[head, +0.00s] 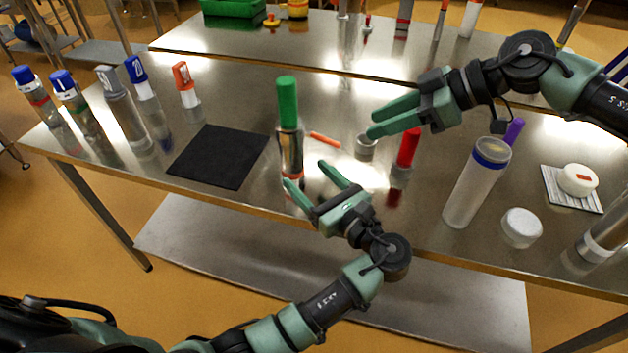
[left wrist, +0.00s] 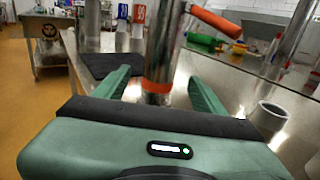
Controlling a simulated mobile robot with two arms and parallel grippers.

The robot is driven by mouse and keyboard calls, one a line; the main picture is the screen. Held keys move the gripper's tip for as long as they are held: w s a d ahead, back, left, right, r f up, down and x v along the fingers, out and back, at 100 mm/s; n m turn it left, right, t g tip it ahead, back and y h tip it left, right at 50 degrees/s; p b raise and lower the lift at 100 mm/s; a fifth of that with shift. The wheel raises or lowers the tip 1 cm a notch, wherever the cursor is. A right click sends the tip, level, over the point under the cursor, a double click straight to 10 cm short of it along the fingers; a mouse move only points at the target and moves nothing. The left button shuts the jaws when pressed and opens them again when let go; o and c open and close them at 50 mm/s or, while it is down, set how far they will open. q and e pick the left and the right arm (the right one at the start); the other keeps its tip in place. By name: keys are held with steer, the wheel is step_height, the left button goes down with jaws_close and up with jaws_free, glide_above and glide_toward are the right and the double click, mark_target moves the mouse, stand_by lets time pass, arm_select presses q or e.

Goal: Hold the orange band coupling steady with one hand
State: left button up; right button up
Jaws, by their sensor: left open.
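The orange band coupling is an upright steel cylinder (head: 291,152) with a green top (head: 287,102) and an orange band near its foot, on the steel table. In the left wrist view the orange band (left wrist: 157,87) shows between my finger ends, the steel body above it. My left gripper (head: 307,174) is open, low at the table's front edge, its fingers pointing at the coupling; it also shows in the left wrist view (left wrist: 158,78). I see no clear contact. My right gripper (head: 375,122) is open, empty and right of the coupling, above a small grey ring (head: 366,147).
An orange bar (head: 324,140) is right beside the coupling; I cannot tell whether it is attached. A red-topped piece (head: 408,150) and a clear tube (head: 477,185) stand farther right. A black mat (head: 218,157) lies bare at left, with several capped bottles beyond.

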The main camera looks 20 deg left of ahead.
mark_target(299, 168)
arm_select(q)
steer(key=x, duration=0.7)
steer(key=shift+c, duration=0.2)
